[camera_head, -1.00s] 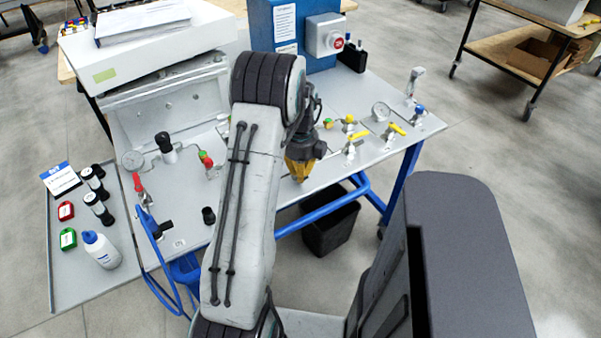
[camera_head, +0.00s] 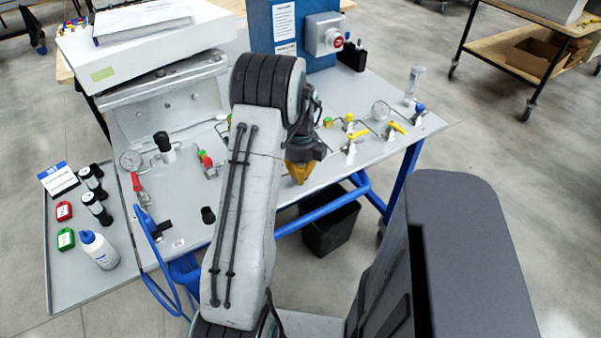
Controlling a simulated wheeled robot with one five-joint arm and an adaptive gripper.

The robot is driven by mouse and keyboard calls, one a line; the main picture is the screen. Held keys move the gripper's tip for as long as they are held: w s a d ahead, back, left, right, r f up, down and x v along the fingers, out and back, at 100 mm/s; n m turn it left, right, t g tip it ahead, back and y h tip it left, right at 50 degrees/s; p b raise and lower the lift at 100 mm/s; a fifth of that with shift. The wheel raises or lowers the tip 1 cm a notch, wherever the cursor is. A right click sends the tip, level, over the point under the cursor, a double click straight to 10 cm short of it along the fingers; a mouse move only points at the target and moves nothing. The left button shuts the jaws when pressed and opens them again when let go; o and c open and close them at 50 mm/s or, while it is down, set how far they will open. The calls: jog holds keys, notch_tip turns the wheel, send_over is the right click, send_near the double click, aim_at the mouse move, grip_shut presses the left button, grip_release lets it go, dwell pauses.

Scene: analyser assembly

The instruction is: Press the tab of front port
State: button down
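My gripper (camera_head: 300,172) shows in the head view just right of my arm, with yellow fingers pointing down over the front edge of the grey bench panel (camera_head: 250,205). Its fingers look close together, but their tips are too small to tell whether they are open or shut. I cannot make out which fitting is the front port or its tab. Small fittings with a red and a green part (camera_head: 206,162) sit left of my arm. Yellow-handled valves (camera_head: 396,127) sit to the right of my gripper. My arm hides the middle of the panel.
A side tray (camera_head: 75,285) on the left holds a white bottle (camera_head: 98,250), red and green tags and black cylinders. A black bin (camera_head: 330,228) stands below the bench. Open floor lies right.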

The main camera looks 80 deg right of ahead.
notch_tip(320, 180, up, 14)
jog(key=p, duration=0.1)
jog(key=shift+f+p, duration=0.2)
jog(key=shift+p, duration=0.1)
dwell(0.3)
